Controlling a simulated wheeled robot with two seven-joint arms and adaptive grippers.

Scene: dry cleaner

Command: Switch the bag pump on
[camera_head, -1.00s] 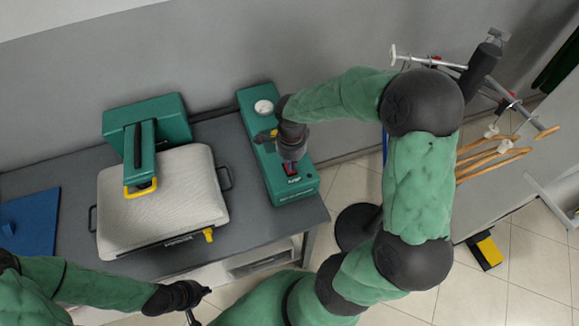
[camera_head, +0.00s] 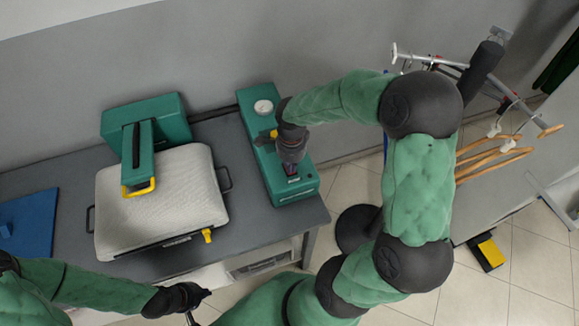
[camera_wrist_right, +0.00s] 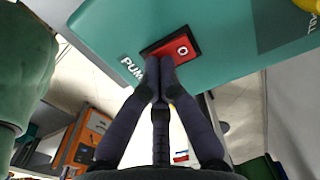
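The bag pump is a long green box (camera_head: 256,121) at the right end of the grey table, with a white gauge (camera_head: 263,106) at its back. Its red rocker switch (camera_wrist_right: 181,48) shows a white O on the right part, beside the letters PUMP, in the right wrist view. In the head view this gripper (camera_head: 292,168) largely covers the switch. My left gripper (camera_head: 207,294) is at the table's front, its fingers unclear.
A green press-like device (camera_head: 147,120) with a yellow handle stands behind a pale padded board (camera_head: 160,210) on the table. A blue mat (camera_head: 30,222) lies at the left. A rack with wooden hangers (camera_head: 490,160) stands right of my right arm.

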